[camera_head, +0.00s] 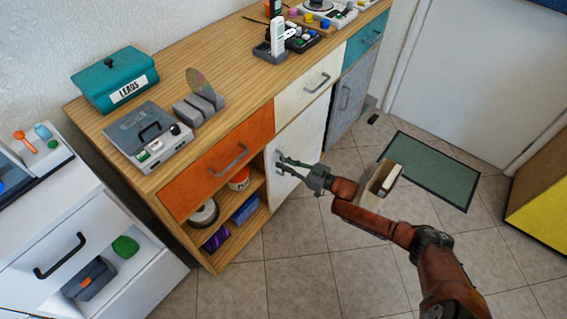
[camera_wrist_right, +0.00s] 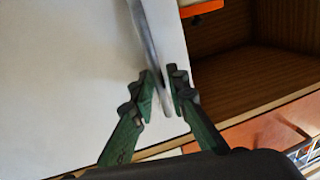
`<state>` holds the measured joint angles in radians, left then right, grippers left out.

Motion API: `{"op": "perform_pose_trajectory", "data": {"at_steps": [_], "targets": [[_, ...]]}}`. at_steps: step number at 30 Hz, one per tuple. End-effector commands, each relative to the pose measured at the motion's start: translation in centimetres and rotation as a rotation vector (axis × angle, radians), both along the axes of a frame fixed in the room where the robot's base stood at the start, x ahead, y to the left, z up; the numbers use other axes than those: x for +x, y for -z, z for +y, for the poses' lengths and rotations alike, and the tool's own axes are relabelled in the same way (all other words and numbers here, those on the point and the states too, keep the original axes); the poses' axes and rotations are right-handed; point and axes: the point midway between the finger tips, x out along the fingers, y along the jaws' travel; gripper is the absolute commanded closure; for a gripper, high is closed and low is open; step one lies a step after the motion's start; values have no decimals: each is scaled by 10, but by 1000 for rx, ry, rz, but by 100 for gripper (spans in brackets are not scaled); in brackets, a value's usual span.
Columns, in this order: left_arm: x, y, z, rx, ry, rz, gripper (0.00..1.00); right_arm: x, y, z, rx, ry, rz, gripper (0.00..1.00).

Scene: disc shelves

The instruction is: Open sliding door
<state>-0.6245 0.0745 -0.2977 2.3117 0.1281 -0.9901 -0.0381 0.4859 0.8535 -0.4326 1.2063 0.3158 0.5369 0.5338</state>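The white sliding door (camera_head: 301,147) stands below the white drawer in the wooden cabinet. It fills the left part of the right wrist view (camera_wrist_right: 60,70). A grey upright handle (camera_wrist_right: 146,30) sits near the door's edge. My right gripper (camera_head: 281,163) is at the door's left side. In the right wrist view its green fingers (camera_wrist_right: 163,92) stand close together, one on each side of the handle, and look closed on it. Part of the handle is hidden by the fingers. My left gripper is not in view.
The open shelves (camera_head: 223,220) left of the door hold a disc spool, a purple item and a blue box. An orange drawer (camera_head: 218,165) is above them. A grey door (camera_head: 347,103) is to the right. The tiled floor (camera_head: 290,255) before the cabinet is clear.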

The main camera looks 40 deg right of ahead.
Motion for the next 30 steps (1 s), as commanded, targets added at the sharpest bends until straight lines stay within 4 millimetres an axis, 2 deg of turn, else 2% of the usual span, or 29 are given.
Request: {"op": "perform_pose_trajectory", "data": {"at_steps": [12, 16, 21, 30], "targets": [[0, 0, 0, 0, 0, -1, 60, -73, 1, -34, 0, 1, 3, 85], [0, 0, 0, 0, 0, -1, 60, -91, 1, -43, -2, 2, 4, 85], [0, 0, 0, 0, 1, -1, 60, -103, 0, -48, 0, 2, 1, 85], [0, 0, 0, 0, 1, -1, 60, -104, 0, -49, 0, 1, 1, 85]]}}
